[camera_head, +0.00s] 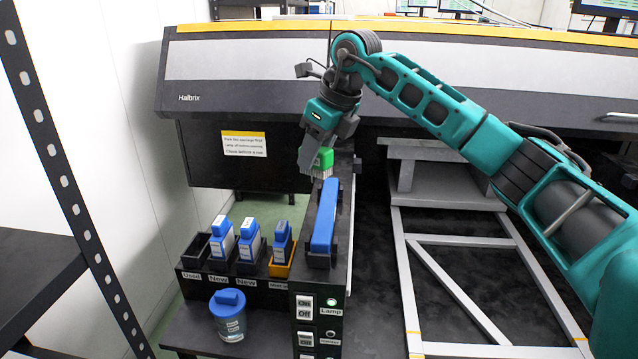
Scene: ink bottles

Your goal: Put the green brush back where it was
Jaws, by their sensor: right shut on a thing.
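The green brush (326,157) has a green body and pale bristles that point down. My right gripper (313,157) is shut on it and holds it above the far end of the black control box (338,262). The brush is just beyond the far end of a long blue piece (325,215) lying on top of that box. A dark finger partly hides the brush. I cannot tell whether the bristles touch anything below. My left gripper is not in view.
Blue-capped bottles (222,240) stand in a black rack (195,262) with labels reading Used and New; one sits in an orange holder (281,270). A blue-lidded cup (229,318) stands in front. The Halbrix machine (260,95) is behind. A dark shelf (38,275) is at left.

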